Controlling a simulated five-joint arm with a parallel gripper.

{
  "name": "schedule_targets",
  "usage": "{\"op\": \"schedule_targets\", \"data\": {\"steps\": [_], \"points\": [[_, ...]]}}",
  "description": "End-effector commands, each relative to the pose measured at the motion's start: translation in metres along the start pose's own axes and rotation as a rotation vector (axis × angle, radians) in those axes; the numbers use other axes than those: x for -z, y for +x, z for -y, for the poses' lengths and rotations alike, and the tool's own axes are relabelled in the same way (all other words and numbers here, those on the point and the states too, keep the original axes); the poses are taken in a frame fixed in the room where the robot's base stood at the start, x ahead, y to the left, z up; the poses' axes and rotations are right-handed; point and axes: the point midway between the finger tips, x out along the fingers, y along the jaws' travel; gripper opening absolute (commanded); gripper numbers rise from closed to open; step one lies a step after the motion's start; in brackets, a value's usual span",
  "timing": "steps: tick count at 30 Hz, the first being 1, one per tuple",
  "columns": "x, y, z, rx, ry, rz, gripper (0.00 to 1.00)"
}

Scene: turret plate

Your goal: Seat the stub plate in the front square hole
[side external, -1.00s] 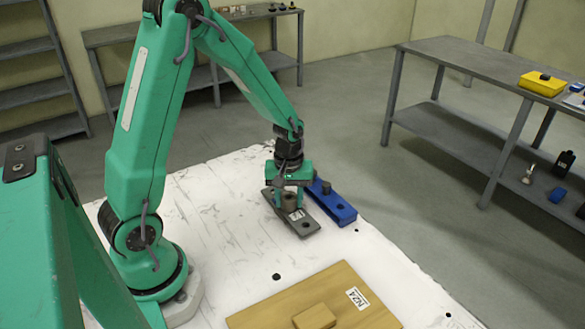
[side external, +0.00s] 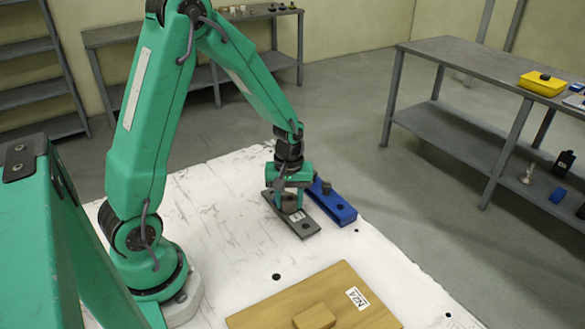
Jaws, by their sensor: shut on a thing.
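A brown-grey round stub piece (side external: 289,203), which I take for the stub plate, is between the jaws of my gripper (side external: 289,200). My gripper points down and is shut on it. The piece is at the top of a dark grey plate (side external: 308,230) with a white label. Whether it sits in a hole or only touches the plate is hidden by the fingers. One dark hole (side external: 304,225) shows near the grey plate's near end; its shape is too small to tell.
A blue plate (side external: 335,203) with a dark stub (side external: 326,187) and a hole lies close to the right. A wooden board (side external: 275,311) labelled N24, with a wooden block (side external: 314,316) on it, lies in front. The white table (side external: 225,240) is clear between.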

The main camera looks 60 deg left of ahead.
Motion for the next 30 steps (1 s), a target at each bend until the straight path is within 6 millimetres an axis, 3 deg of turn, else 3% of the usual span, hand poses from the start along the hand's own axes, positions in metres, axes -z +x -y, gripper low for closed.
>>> {"op": "schedule_targets", "data": {"steps": [24, 25, 28, 30], "points": [[0.0003, 0.0036, -0.0003, -0.001, 0.0, -0.001, 0.0], [0.0003, 0.0035, -0.0003, -0.001, 0.0, -0.001, 0.41], [0.0002, 0.0036, -0.0002, -0.001, 0.0, -0.001, 0.61], [0.0002, 0.0037, -0.0002, 0.0, 0.0, 0.0, 0.63]]}}
